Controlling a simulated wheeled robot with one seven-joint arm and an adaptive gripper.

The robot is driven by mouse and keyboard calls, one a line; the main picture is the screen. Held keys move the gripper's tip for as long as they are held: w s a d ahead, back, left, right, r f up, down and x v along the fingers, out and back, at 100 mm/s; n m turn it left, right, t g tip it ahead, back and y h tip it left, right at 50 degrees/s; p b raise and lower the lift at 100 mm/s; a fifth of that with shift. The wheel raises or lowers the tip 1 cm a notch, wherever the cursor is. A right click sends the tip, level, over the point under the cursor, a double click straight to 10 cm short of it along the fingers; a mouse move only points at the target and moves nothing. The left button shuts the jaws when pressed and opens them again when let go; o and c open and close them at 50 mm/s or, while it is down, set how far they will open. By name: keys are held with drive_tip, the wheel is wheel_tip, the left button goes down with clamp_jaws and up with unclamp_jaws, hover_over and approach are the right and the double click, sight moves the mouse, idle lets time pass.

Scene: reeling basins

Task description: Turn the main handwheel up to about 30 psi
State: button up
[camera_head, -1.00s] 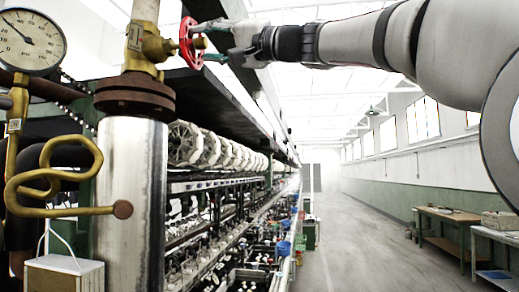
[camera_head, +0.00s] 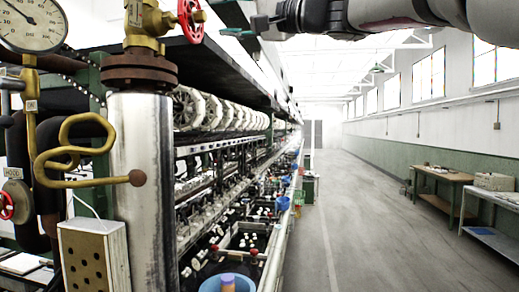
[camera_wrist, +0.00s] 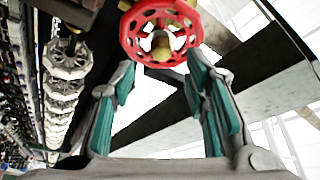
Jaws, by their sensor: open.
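The red main handwheel (camera_head: 190,18) sits on the brass valve (camera_head: 145,22) above the rusty flange, its top cut off by the picture edge. My gripper (camera_head: 247,28) is to its right, with a clear gap between them. In the wrist view, the open teal-padded fingers (camera_wrist: 163,78) point toward the handwheel (camera_wrist: 160,32), which lies just beyond the fingertips, with nothing between the pads. The white psi gauge (camera_head: 33,22) is at upper left, its top cut off. Its needle points to the upper left; I cannot read an exact value.
A curled brass pipe (camera_head: 75,150) and a polished steel column (camera_head: 142,190) stand below the valve. A smaller red wheel (camera_head: 6,206) is at the left edge. The reeling machine runs back on the left. The aisle floor (camera_head: 340,220) is clear, with workbenches (camera_head: 440,190) on the right.

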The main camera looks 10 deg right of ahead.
drive_tip(key=f+b+v, duration=0.1)
drive_tip(key=b+v, duration=0.2)
drive_tip(key=v, duration=0.6)
wheel_tip(320, 180, down, 33)
drive_tip(key=s+g+h+b, duration=0.1)
drive_tip(key=g+h+b, duration=0.3)
drive_tip(key=h, duration=0.3)
drive_tip(key=shift+s+a+m+h+b, duration=0.15)
drive_tip(key=shift+s+m+h+b, duration=0.15)
drive_tip(key=shift+s+m+b, duration=0.15)
drive_tip(key=shift+w, duration=0.1)
drive_tip(key=s+d+f+g+h, duration=0.1)
drive_tip(key=s+d+f+h, duration=0.1)
drive_tip(key=f, duration=0.6)
drive_tip(key=s+d+f+n+g+h, duration=0.1)
drive_tip(key=s+d+f+h, duration=0.2)
drive_tip(key=s+f, duration=0.4)
drive_tip(key=s+d+f+n+g+h, duration=0.1)
drive_tip(key=s+d+f+h, duration=0.2)
drive_tip(key=f, duration=0.6)
drive_tip(key=shift+s+d+g, duration=0.3)
drive_tip(key=shift+s+d, duration=0.55)
drive_tip(key=shift+d, duration=0.1)
idle(1.1)
